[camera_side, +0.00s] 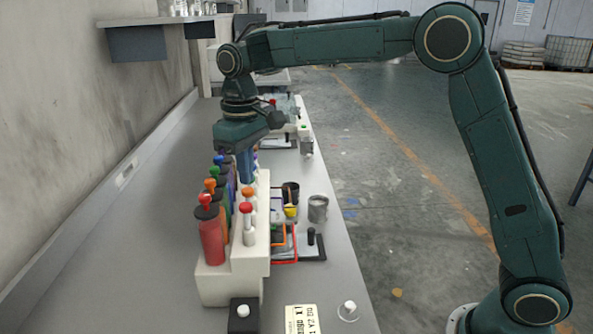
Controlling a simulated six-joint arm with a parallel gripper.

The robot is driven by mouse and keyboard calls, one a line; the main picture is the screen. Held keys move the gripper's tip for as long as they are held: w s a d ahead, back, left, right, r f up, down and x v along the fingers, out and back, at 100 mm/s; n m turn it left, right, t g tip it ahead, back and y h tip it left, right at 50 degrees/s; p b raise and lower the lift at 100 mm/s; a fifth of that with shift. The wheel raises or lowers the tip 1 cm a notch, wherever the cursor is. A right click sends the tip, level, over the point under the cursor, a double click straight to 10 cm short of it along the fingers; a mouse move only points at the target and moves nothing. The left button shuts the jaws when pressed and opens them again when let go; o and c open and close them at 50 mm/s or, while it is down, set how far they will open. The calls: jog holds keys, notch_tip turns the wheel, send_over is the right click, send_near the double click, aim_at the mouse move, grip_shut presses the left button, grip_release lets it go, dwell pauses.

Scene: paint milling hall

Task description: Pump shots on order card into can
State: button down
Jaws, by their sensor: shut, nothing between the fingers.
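A white pump stand (215,286) runs away from the camera along the bench. It carries a row of coloured bottles, the nearest one red (211,240), with coloured knobs on top. A second row has pale plungers with a red knob (246,208) and an orange knob (248,192). My gripper (245,178) is shut, points down and is over the farther part of the stand; whether it touches a knob cannot be told. A grey metal can (318,208) stands right of the stand. A cream order card (301,318) lies at the front, its print upside down and partly cut off.
A dark cup (290,191) stands beside the can. An orange-red frame (284,260) and a dark plate (313,252) lie right of the stand. A black box with a white button (243,311) and a white knob (349,307) are in front. The wall bounds the left.

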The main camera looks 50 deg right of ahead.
aim_at(248, 189)
jog(key=shift+f, duration=0.75)
jog(key=shift+f, duration=1.05)
jog(key=shift+r, duration=1.8)
jog(key=shift+r, duration=0.1)
jog(key=shift+r, duration=2.35)
jog(key=shift+r, duration=0.1)
